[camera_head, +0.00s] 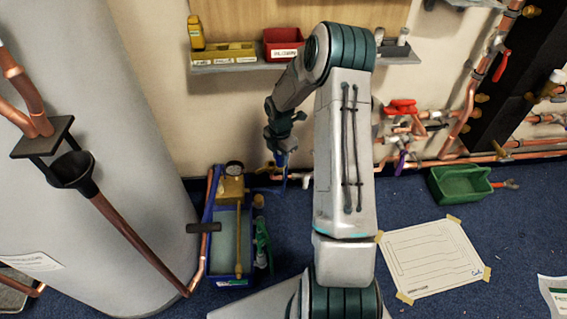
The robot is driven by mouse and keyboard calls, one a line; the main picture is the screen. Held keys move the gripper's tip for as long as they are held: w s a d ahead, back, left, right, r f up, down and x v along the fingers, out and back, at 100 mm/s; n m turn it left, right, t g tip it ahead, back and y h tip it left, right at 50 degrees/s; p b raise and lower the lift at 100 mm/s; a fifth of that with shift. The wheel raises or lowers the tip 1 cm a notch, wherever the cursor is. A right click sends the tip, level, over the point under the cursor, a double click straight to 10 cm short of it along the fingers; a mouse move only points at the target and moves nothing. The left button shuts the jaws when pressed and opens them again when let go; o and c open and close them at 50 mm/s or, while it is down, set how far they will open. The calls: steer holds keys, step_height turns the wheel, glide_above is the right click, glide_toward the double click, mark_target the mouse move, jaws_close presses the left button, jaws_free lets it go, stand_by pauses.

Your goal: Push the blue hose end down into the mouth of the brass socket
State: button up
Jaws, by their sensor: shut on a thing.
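My gripper (281,153) is small in the head view, in front of the wall below the shelf. It points down and is shut on the blue hose end (281,179), which hangs roughly upright from the fingers. The hose end's lower tip is close to a copper pipe run with a pale fitting at the foot of the wall; I cannot tell whether they touch. The brass socket is not clear to me. A small brass-coloured piece (258,200) stands at the blue crate's right edge, left of the hose end, but I cannot tell if it is the socket.
A blue crate (223,281) holds a brass pump with a gauge (232,188); a green tool is beside it. A shelf (225,66) carries bins above. A grey tank (95,220) stands left. Red-handled valves (402,107) and a green tray (458,184) are right.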

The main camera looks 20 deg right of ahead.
steer(key=w+f+m+b, duration=0.2)
steer(key=w+f, duration=0.2)
steer(key=w, duration=0.5)
steer(key=shift+a+m, duration=0.15)
steer(key=shift+m, duration=0.15)
stand_by(0.3)
steer(key=shift+f, duration=0.2)
stand_by(0.4)
steer(key=shift+f+b, duration=0.8)
steer(key=shift+f, duration=0.3)
steer(key=shift+s+f, duration=0.1)
steer(key=shift+f, duration=0.6)
stand_by(0.5)
steer(key=o, duration=1.1)
